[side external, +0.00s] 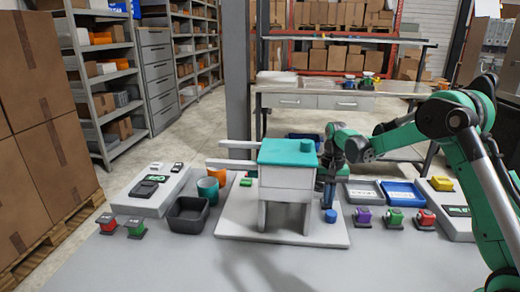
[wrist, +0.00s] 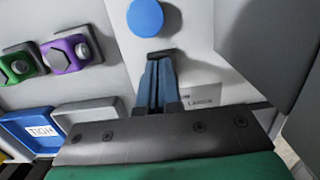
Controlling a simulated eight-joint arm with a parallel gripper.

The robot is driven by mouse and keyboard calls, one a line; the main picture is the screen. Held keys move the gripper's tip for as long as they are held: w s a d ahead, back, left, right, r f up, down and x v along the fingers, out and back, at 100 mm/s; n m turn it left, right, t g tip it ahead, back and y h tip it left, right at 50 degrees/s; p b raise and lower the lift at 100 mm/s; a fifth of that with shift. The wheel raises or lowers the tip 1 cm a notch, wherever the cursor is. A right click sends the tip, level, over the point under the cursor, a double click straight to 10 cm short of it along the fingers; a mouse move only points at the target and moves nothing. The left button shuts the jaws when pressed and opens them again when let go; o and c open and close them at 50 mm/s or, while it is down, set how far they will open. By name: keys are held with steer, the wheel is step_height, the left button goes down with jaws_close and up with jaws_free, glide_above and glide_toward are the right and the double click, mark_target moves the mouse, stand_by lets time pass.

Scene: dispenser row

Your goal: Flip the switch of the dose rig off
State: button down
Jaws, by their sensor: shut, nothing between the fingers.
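The dose rig (side external: 287,175) is a pale box with a teal top on legs, standing on a white base plate (side external: 240,222). Two pale bars stick out to its left. A blue round knob (side external: 330,215) sits low on the plate's right side; it also shows in the wrist view (wrist: 146,17). My gripper (side external: 328,200) points down close beside the rig's right side. In the wrist view its fingers (wrist: 159,62) are together and empty, a little short of the blue knob. I cannot make out a switch for certain; a dark piece at the fingertips is unclear.
Purple (side external: 363,216), green (side external: 394,218) and red (side external: 425,219) knobbed blocks stand right of the plate, before a white tray (side external: 362,200) and a blue tray (side external: 402,207). Left are a dark bin (side external: 188,227), teal cup (side external: 207,190) and orange cup (side external: 218,175).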

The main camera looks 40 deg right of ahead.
steer(key=shift+f, duration=0.15)
steer(key=shift+w+d, duration=0.5)
steer(key=shift+d, duration=0.05)
steer(key=shift+r, duration=0.3)
step_height(320, 180, up, 14)
steer(key=w+d, duration=0.1)
steer(key=shift+w+d+f, duration=0.15)
steer(key=shift+w, duration=0.05)
stand_by(0.4)
